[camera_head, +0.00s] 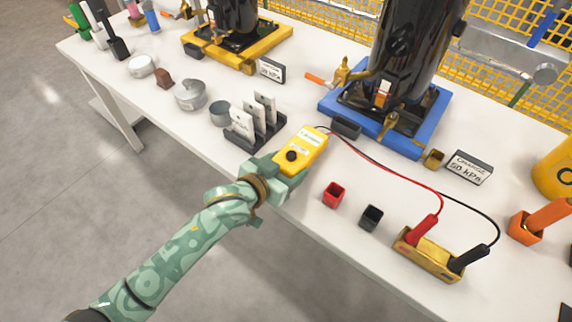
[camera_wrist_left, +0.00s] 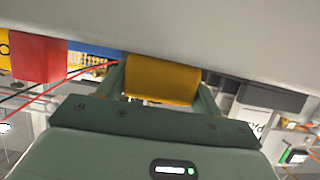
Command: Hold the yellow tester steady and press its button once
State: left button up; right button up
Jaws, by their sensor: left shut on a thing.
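The yellow tester (camera_head: 302,149) is near the front edge of the white table, with a pale display at its far end and a round black button or knob (camera_head: 291,156) on its face. My left gripper (camera_head: 287,170) is shut on its near end. In the left wrist view the yellow tester (camera_wrist_left: 162,82) sits between the two green fingers. The button is not visible in that view. Red and black leads run from the tester to a red probe (camera_head: 423,230) and a black probe (camera_head: 469,259) in a brass holder (camera_head: 428,255). My right gripper is not in view.
Just left of the tester is a dark rack (camera_head: 256,130) with white cards. A red cup (camera_head: 334,194) and a black cup (camera_head: 371,217) stand to its right. A blue pallet (camera_head: 333,104) with a black compressor (camera_head: 412,50) is behind. The floor before the table is clear.

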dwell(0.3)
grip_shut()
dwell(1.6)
